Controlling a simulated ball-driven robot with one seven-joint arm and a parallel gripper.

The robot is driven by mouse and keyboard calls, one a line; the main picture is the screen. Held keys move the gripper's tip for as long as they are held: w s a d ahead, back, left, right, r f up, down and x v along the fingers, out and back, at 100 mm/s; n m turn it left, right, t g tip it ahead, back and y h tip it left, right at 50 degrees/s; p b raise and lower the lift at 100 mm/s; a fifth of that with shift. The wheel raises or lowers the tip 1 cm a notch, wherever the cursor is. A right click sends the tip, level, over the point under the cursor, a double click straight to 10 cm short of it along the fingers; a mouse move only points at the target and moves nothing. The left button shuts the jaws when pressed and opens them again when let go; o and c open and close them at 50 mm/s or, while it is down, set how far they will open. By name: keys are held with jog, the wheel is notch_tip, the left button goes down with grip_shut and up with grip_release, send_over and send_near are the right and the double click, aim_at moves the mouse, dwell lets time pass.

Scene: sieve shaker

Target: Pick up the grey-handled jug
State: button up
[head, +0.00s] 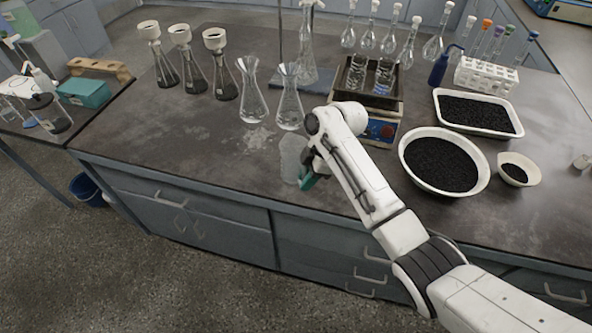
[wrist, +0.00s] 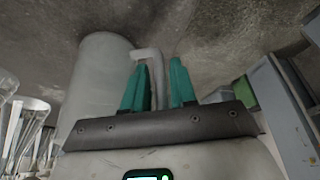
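The jug (head: 291,158) is a pale, cloudy cylinder standing on the bench close to its front edge. In the wrist view the jug (wrist: 97,75) fills the left side, with its light grey handle (wrist: 155,62) on its right. My gripper (head: 306,181) is at the right side of the jug, by the front edge. Its teal fingers show apart in the wrist view (wrist: 158,85). The handle's upright part appears between the fingertips, with a gap to the right finger. Contact with the left finger cannot be told. My arm hides part of the handle side in the head view.
Two empty glass flasks (head: 289,105) stand just behind the jug. A balance (head: 381,131) is behind my arm. A white bowl of black grains (head: 443,165) and a tray (head: 478,113) lie to the right.

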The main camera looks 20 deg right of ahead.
jog(key=shift+c, duration=0.3)
grip_shut()
jog(key=shift+r, duration=0.15)
dwell(0.4)
